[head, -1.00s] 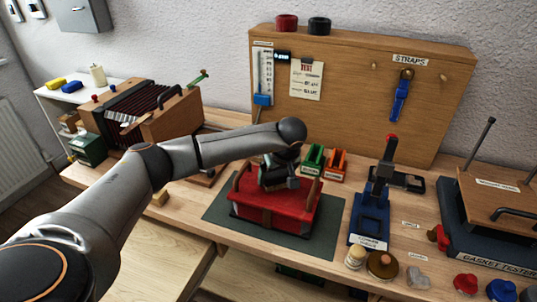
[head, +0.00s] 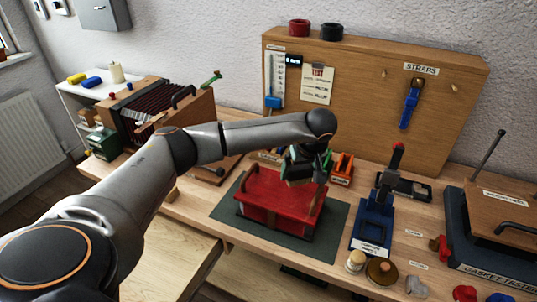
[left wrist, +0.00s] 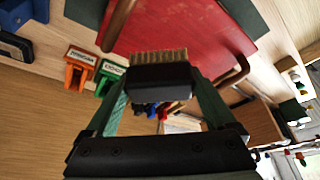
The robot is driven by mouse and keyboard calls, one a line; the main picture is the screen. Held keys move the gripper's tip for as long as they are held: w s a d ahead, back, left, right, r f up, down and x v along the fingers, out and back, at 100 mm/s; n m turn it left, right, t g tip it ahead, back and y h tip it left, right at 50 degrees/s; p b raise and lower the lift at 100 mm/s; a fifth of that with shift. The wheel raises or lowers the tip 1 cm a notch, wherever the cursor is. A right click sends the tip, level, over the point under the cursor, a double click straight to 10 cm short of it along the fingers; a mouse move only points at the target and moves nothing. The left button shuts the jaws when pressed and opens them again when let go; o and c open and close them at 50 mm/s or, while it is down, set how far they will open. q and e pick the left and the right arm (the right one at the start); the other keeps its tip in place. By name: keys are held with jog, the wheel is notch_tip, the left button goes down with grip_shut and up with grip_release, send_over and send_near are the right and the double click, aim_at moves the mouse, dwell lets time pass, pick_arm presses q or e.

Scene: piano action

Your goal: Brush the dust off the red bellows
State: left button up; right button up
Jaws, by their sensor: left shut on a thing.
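The red bellows (head: 272,193), a box-like red piece with wooden handles, lies on a dark green mat (head: 228,212) on the bench. My left gripper (head: 304,168) is over its back right part. In the left wrist view its green fingers are shut on a brush (left wrist: 160,78), a black block with tan bristles. The bristles point toward the red surface (left wrist: 190,28); I cannot tell whether they touch it. Dust on the red top is too small to make out. My right gripper is out of view.
Orange (head: 342,168) and green (left wrist: 108,76) labelled holders stand just behind the bellows. A blue press-like stand (head: 373,222) is to the right, a wooden board (head: 365,95) behind. A wooden accordion-like instrument (head: 150,108) stands at left. Small jars (head: 381,271) sit at the front.

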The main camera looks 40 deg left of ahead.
pick_arm(q)
jog(key=shift+r, duration=1.65)
